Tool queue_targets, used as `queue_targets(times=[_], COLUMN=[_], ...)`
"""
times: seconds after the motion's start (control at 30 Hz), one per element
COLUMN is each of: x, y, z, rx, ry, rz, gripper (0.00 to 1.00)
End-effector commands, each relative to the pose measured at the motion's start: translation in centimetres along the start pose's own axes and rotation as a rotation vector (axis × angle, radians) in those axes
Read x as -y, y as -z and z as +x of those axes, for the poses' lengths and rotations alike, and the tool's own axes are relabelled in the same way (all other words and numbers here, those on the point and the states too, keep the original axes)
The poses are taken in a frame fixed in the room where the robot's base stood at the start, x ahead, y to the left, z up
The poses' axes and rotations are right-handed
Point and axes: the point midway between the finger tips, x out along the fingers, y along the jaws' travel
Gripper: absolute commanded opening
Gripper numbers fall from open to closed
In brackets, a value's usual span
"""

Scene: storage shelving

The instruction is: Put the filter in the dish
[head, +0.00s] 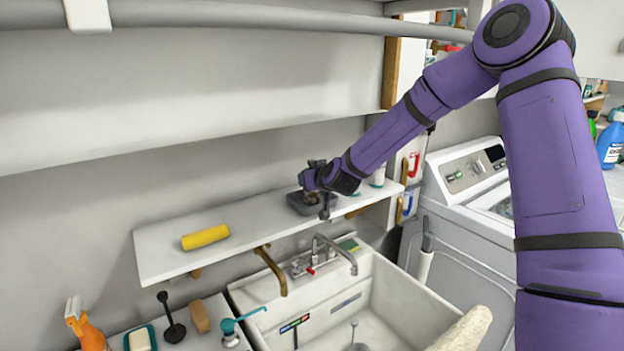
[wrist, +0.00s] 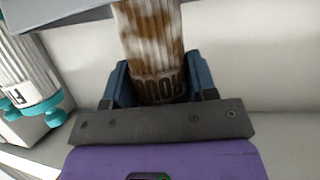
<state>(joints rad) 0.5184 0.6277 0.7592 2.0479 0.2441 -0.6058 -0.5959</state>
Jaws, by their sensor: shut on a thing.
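The filter (wrist: 150,40) is a rusty brown and white cylinder with dark lettering near its lower end. In the wrist view it stands between the two blue-grey fingers of my gripper (wrist: 160,85), which is shut on it. In the head view my gripper (head: 313,186) is at the right part of the white wall shelf, and the filter is mostly hidden there. The dish (head: 302,206) is a dark grey, shallow square tray on that shelf, directly around or below my gripper. I cannot tell whether the filter touches the dish.
A yellow roll (head: 205,237) lies on the shelf (head: 165,262) to the left, with free room between. A white bottle with teal parts (wrist: 25,75) stands close beside my gripper. A sink (head: 400,310) with a faucet lies below, and a higher shelf (head: 150,120) hangs above.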

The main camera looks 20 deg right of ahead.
Motion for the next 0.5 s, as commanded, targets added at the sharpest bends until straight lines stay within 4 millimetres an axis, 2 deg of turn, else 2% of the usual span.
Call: queue_targets(times=[0.33, 0.37, 0.43, 0.47, 0.5], x=[0.02, 0.0, -0.01, -0.01, -0.01], y=[-0.23, -0.24, -0.22, -0.23, -0.22], z=[0.09, 0.08, 0.07, 0.07, 0.07], rx=[0.0, 0.0, 0.0, 0.0, 0.0], ry=[0.0, 0.0, 0.0, 0.0, 0.0], rz=[-0.001, 0.0, 0.0, 0.0, 0.0], gripper=[0.25, 0.57, 0.73, 0.78, 0.78])
